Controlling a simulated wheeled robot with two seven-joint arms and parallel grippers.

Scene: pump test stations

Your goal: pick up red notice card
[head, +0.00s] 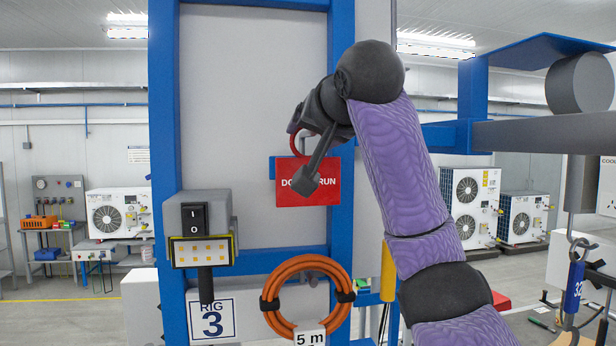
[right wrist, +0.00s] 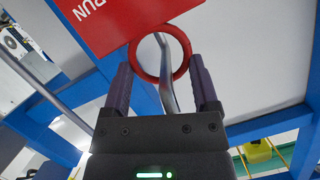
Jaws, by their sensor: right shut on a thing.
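The red notice card (head: 328,190) hangs in front of the blue frame of the rig, with white lettering partly covered by a dark part of my right arm. A red ring joins its top edge; in the right wrist view the ring (right wrist: 187,62) lies between the two fingers, and the card (right wrist: 115,20) is beyond it. My right gripper (head: 302,125) is shut on the ring. A grey metal hook (right wrist: 165,70) shows through the ring; whether the ring rests on it I cannot tell. My left gripper is not in view.
A grey switch box (head: 198,215) is left of the card. A coiled orange hose (head: 272,300) hangs below it, beside a RIG 3 sign (head: 212,318). Blue posts (head: 342,60) flank the grey panel (head: 250,80). A grey beam (head: 540,135) stands out at right.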

